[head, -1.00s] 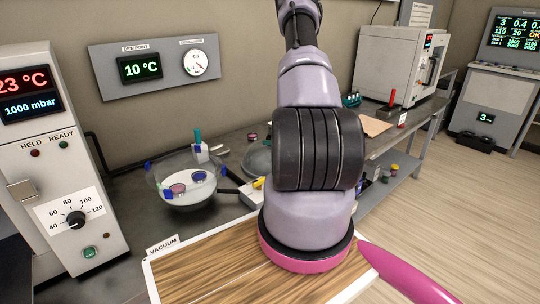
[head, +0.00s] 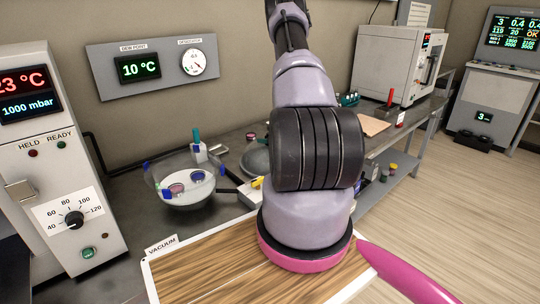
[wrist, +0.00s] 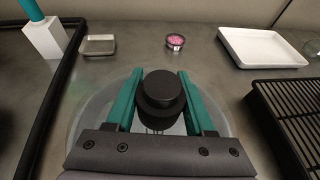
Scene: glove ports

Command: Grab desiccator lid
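The desiccator lid is a clear, round disc (wrist: 88,110) with a black stepped knob (wrist: 160,92), seen below my gripper in the wrist view. In the head view the grey lid (head: 254,161) lies on the bench, partly hidden by my arm. My gripper (wrist: 161,76) has its two teal fingers on either side of the knob, very close to it. I cannot tell whether they press on it. The fingertips are hidden from the head view by my arm. The desiccator bowl (head: 188,207) stands to the left with small round dishes inside.
In the wrist view a black rack (wrist: 290,110) and a white tray (wrist: 262,46) lie to the right. A pink dish (wrist: 175,41), a small metal tray (wrist: 98,45) and a white bottle (wrist: 45,40) sit beyond the lid. A wood-topped panel (head: 215,270) is in front.

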